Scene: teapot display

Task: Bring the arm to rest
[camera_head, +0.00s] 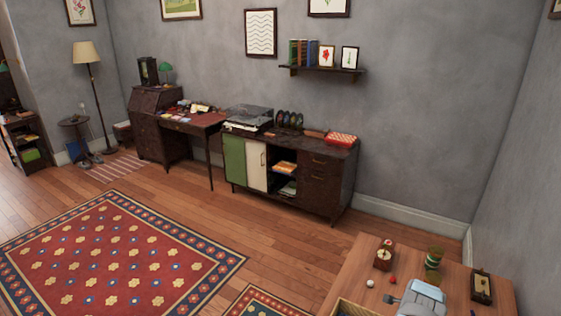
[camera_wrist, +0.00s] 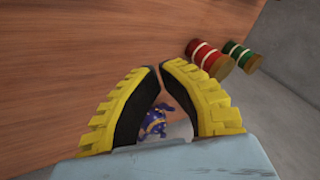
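My gripper (camera_wrist: 160,68) shows in the wrist view as two yellow, ribbed fingers with black inner faces, leaning toward each other. Their tips look close together with a narrow gap, and whether they are open or shut is unclear. Nothing is visibly held at the tips. A blue-and-yellow object (camera_wrist: 157,120) shows through the space between the fingers, in front of a pale grey surface; most of it is hidden. In the head view my grey and light-blue arm end is low over the wooden table (camera_head: 350,275) at the bottom right.
Red (camera_wrist: 205,58) and green (camera_wrist: 240,56) banded cylinders lie to the right in the wrist view. In the head view, a small wooden stand (camera_head: 384,258), a green-and-gold object (camera_head: 433,262) and a dark tray (camera_head: 481,288) surround my arm end. The grey wall stands close at right.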

